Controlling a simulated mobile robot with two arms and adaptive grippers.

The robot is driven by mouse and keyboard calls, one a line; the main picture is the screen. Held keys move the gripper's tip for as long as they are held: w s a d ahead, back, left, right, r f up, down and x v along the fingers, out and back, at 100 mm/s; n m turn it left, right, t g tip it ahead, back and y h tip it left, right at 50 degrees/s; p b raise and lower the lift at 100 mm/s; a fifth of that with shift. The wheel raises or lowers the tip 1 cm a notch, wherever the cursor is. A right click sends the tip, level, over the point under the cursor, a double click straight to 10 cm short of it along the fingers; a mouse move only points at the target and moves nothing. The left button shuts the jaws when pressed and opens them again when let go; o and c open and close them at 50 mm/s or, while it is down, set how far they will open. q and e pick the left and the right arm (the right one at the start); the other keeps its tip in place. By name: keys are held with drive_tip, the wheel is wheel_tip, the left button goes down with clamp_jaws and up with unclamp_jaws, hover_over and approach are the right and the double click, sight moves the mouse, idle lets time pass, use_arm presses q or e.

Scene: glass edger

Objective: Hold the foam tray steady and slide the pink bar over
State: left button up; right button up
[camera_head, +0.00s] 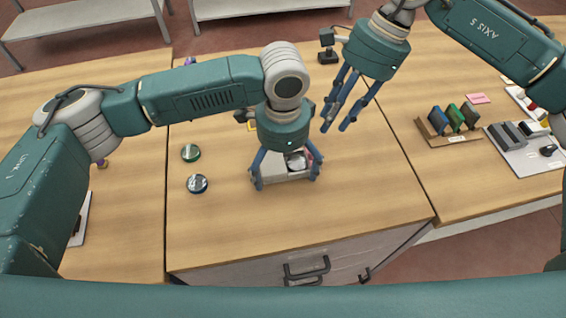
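The pale foam tray (285,177) sits on the middle bench, under my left gripper (286,178). The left gripper points down with its fingers spread wide, one at each side of the tray. I cannot tell if they touch it. A round clear or silvery item (296,162) shows in the tray. The gripper hides much of the inside, and I cannot make out the pink bar clearly. My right gripper (337,125) hangs above the bench, behind and right of the tray, with its fingers apart and nothing between them.
Two round pieces, green-rimmed (191,153) and dark-rimmed (197,184), lie left of the tray. A black device (328,56) stands at the back. A wooden rack (450,137) of coloured plates and a grey tray (525,160) are right. The bench's front right is clear.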

use_arm(q)
drive_tip(key=c, duration=1.2)
drive_tip(key=shift+o, duration=0.2)
use_arm(e)
drive_tip(key=shift+s+f, duration=0.1)
drive_tip(key=shift+f, duration=0.1)
clamp_jaws()
drive_tip(key=s+d+f+m+t+y, duration=0.1)
drive_tip(key=d+m+y, duration=0.1)
drive_tip(key=d, duration=0.2)
drive_tip(key=s+d+f+m+t+y, duration=0.1)
drive_tip(key=d+f+m+y, duration=0.1)
drive_tip(key=d+y, duration=0.1)
drive_tip(key=s+d+f+m+t+y, duration=0.1)
drive_tip(key=s+d+f+m+y, duration=0.1)
drive_tip(key=d+y, duration=0.1)
drive_tip(key=shift+d+f+m, duration=0.2)
drive_tip(key=shift+d+m, duration=0.1)
drive_tip(key=shift+d, duration=0.6)
drive_tip(key=shift+d+t, duration=0.3)
drive_tip(key=shift+d, duration=0.3)
